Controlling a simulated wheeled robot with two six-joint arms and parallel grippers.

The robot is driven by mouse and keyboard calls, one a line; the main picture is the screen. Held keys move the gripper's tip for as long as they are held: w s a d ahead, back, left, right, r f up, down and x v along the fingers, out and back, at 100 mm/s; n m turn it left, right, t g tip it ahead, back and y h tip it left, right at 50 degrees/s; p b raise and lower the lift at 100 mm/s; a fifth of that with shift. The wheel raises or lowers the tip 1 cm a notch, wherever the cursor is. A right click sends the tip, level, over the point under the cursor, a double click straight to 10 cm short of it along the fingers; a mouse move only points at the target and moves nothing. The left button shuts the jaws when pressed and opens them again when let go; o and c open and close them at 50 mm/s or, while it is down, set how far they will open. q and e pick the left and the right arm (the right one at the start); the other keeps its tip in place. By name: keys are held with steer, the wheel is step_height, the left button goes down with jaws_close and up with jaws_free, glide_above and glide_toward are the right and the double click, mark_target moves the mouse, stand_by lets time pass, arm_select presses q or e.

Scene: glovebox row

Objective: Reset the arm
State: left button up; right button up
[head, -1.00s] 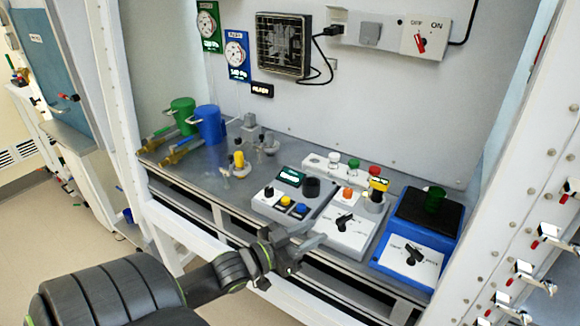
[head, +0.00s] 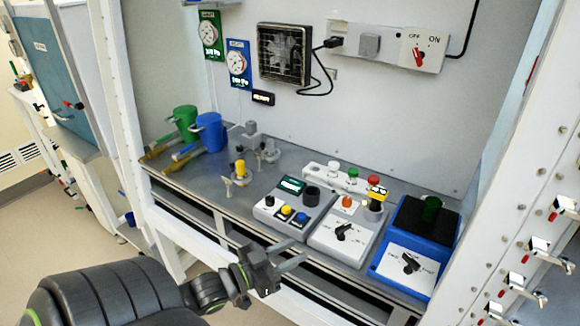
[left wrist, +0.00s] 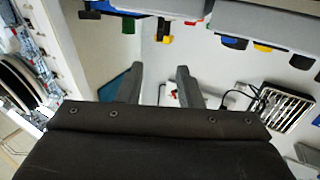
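My left gripper (head: 293,252) is in front of the bench's front edge, below the grey control boxes in the head view. Its two fingers are apart with nothing between them. The left wrist view also shows the open fingers (left wrist: 160,75), with only the far background in the gap. My left arm comes in from the lower left of the head view. My right gripper is in neither view.
The metal bench (head: 205,185) carries a grey button box (head: 292,205), a grey dial box (head: 335,238), a blue dial box (head: 408,255), a green canister (head: 186,118) and a blue one (head: 209,130). A white post (head: 505,190) stands right. Floor (head: 85,250) is clear at left.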

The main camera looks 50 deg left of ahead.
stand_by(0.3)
arm_select(q)
steer(key=s+a+f+n+g+y, duration=0.1)
steer(key=s+a+f+g+y, duration=0.15)
steer(key=f, duration=0.85)
steer(key=s+a+f+n+g+y, duration=0.1)
steer(key=s+a+f+g, duration=0.2)
steer(key=f, duration=0.7)
steer(key=s+a+f+n+g+y, duration=0.1)
steer(key=s+a+f+g+y, duration=0.15)
steer(key=f, duration=0.85)
steer(key=s+d+f+g, duration=0.4)
steer(key=s+d+f, duration=0.2)
steer(key=s+f, duration=0.3)
steer(key=s+d+f+g+h, duration=0.1)
steer(key=s+d+f+g, duration=0.3)
steer(key=s+d+f, duration=0.3)
steer(key=s+f, duration=0.3)
steer(key=s, duration=0.3)
steer(key=shift+d+f+h, duration=0.15)
steer(key=shift+f+h, duration=0.05)
steer(key=shift+h, duration=0.1)
